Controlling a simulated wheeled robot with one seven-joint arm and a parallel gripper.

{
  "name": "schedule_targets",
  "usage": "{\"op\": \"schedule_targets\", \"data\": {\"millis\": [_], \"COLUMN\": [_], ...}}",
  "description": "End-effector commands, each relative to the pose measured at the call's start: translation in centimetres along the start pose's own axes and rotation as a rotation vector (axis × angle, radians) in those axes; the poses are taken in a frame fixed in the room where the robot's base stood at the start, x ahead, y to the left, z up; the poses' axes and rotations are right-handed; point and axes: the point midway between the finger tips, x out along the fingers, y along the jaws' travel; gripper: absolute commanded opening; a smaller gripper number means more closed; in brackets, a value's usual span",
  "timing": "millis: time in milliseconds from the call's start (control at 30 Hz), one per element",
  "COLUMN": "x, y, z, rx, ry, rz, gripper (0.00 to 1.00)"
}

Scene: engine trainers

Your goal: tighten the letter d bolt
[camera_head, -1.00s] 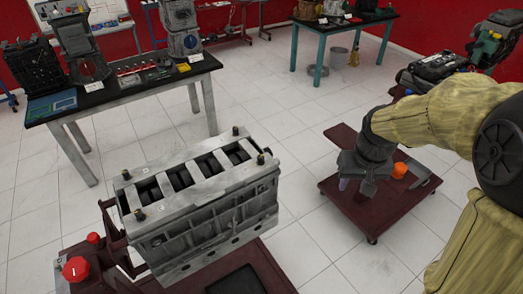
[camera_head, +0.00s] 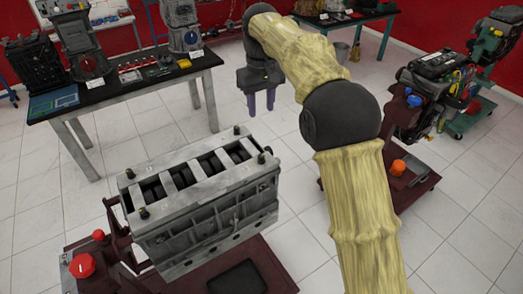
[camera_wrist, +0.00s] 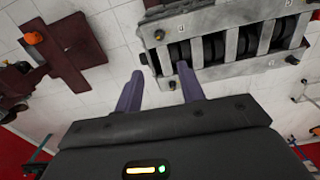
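The grey engine block (camera_head: 205,215) stands at the centre of the head view, with dark bolts upright on its top corners. One bolt (camera_head: 236,130) is at the back right, another (camera_head: 267,150) at the right, and others (camera_head: 127,174) (camera_head: 144,213) at the left end. The letters are too small to read, so I cannot tell which bolt is d. My gripper (camera_head: 261,103) hangs in the air beyond the block's back right, fingers pointing down. In the wrist view my gripper (camera_wrist: 160,70) is open and empty, with the block (camera_wrist: 225,45) beyond the fingertips.
A maroon stand (camera_head: 250,255) carries the block, with a red knob (camera_head: 82,265) at left. A long table (camera_head: 125,90) with parts stands behind. A maroon cart (camera_head: 415,185) with an orange piece (camera_head: 398,167) is at right. Tiled floor (camera_head: 300,190) is clear between.

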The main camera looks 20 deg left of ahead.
Motion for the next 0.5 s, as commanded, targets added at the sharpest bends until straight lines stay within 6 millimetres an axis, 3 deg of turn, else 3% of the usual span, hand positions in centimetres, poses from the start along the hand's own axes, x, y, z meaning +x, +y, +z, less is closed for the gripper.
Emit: {"op": "schedule_targets", "data": {"millis": [333,500], "x": [0.3,1.7], "y": [-0.2,-0.2], "z": [0.0,0.0], "rx": [-0.002,-0.003], "ry": [-0.001,-0.002], "rz": [0.0,-0.001], "gripper": [0.39,0.39]}}
